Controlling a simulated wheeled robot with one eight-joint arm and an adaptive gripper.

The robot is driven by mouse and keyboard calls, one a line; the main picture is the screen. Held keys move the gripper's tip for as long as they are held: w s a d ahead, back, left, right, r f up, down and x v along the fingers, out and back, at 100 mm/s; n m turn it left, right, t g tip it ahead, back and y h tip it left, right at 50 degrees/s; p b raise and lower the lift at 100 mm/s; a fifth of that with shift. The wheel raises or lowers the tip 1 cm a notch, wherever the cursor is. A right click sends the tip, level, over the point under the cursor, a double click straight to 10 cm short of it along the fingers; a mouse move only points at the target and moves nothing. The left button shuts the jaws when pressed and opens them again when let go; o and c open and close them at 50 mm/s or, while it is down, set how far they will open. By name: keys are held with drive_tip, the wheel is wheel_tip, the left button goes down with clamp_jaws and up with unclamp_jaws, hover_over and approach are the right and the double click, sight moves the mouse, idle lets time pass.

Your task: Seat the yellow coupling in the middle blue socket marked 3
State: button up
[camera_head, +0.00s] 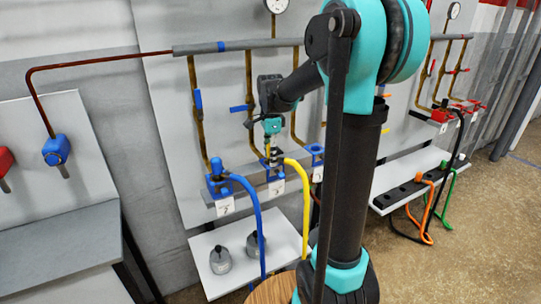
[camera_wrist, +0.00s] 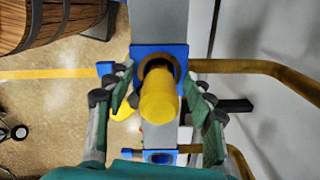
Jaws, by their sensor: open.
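The yellow coupling (camera_wrist: 159,100) stands at the middle blue socket (camera_wrist: 138,52), over its round opening, with a dark gap showing at the far side. I cannot tell how deep it sits. In the head view the socket marked 3 (camera_head: 277,172) is partly hidden by my gripper (camera_head: 268,142), which points down at it. The yellow hose (camera_head: 306,205) arches out from there and hangs down. In the wrist view my gripper's green-padded fingers (camera_wrist: 160,97) are spread on both sides of the coupling, with gaps visible.
A blue coupling with its hose (camera_head: 222,184) occupies the left socket marked 2. Another blue socket (camera_head: 315,153) is at right. Brass pipes with blue valve handles (camera_head: 240,108) rise close behind. Two grey parts (camera_head: 221,260) stand on the lower shelf. A wooden barrel (camera_head: 272,290) is below.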

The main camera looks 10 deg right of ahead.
wheel_tip(320, 180, up, 12)
idle(0.5)
